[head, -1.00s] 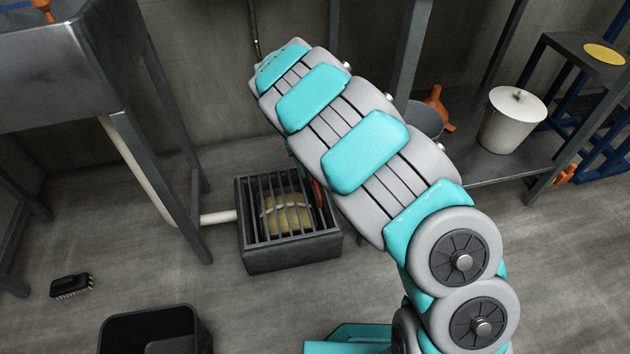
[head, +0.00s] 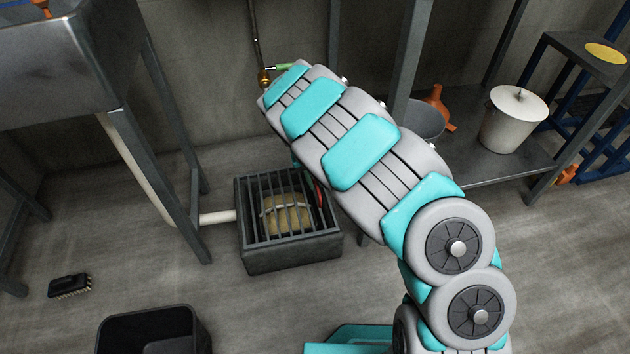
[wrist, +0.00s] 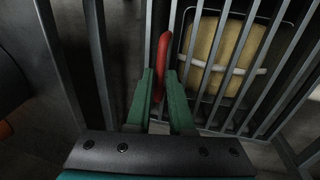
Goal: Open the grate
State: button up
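The grate (head: 288,207) is a row of dark metal bars on top of a dark box (head: 295,257) on the floor. It lies flat over the box. A pale yellow block with a light band (head: 286,213) shows beneath the bars. In the wrist view the bars of the grate (wrist: 98,60) run close ahead of my gripper (wrist: 160,72). Its two green fingers stand apart, with a gap between the tips. A red part (wrist: 163,60) shows at that gap; I cannot tell if the fingers touch it.
A steel tank (head: 60,70) on legs stands at the left, its pale pipe (head: 217,217) reaching the box. A shelf with a white bucket (head: 514,120) is at the right.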

grip_shut()
dwell(1.0)
